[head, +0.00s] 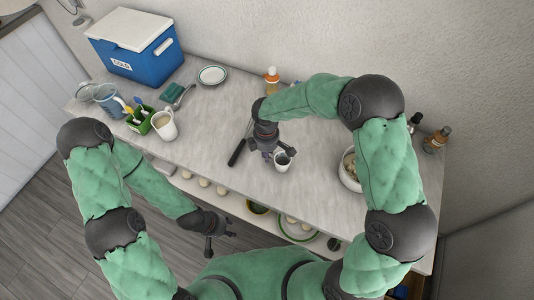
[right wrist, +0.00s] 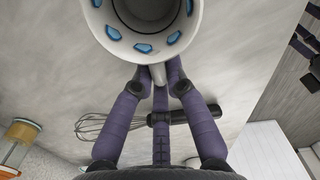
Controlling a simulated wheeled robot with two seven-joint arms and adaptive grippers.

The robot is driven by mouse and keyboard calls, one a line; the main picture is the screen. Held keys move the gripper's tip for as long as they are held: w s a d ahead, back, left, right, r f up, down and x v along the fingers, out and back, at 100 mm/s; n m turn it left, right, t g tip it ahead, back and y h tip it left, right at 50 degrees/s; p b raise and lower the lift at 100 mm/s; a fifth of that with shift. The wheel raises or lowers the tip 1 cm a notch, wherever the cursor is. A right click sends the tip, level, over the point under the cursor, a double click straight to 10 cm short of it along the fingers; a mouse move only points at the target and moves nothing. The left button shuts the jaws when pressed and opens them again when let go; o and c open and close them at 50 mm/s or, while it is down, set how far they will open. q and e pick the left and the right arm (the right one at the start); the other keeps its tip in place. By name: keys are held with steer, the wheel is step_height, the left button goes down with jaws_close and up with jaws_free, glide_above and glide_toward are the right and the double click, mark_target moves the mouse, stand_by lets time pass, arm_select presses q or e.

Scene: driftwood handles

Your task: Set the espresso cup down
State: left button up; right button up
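The espresso cup (head: 282,162) is small and white, and it sits over the counter near the middle of the head view. The cup looks upright. I cannot tell whether its base touches the counter (head: 210,125). My left gripper (head: 212,246) hangs in front of the counter, away from the cup, and its fingers are too unclear to read.
A whisk (right wrist: 110,125) with a black handle lies beside the cup. A mug (head: 164,126), green caddy (head: 140,119), glass pitcher (head: 108,100), plate (head: 212,75) and blue cooler (head: 140,55) stand left. A bowl (head: 348,176) and bottles (head: 437,139) stand right.

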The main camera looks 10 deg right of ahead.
steer(key=o, duration=0.4)
steer(key=shift+o, duration=0.2)
steer(key=shift+r, duration=0.25)
step_height(320, 180, up, 12)
steer(key=p, duration=0.2)
steer(key=shift+a, duration=0.15)
steer(key=shift+w+f, duration=0.1)
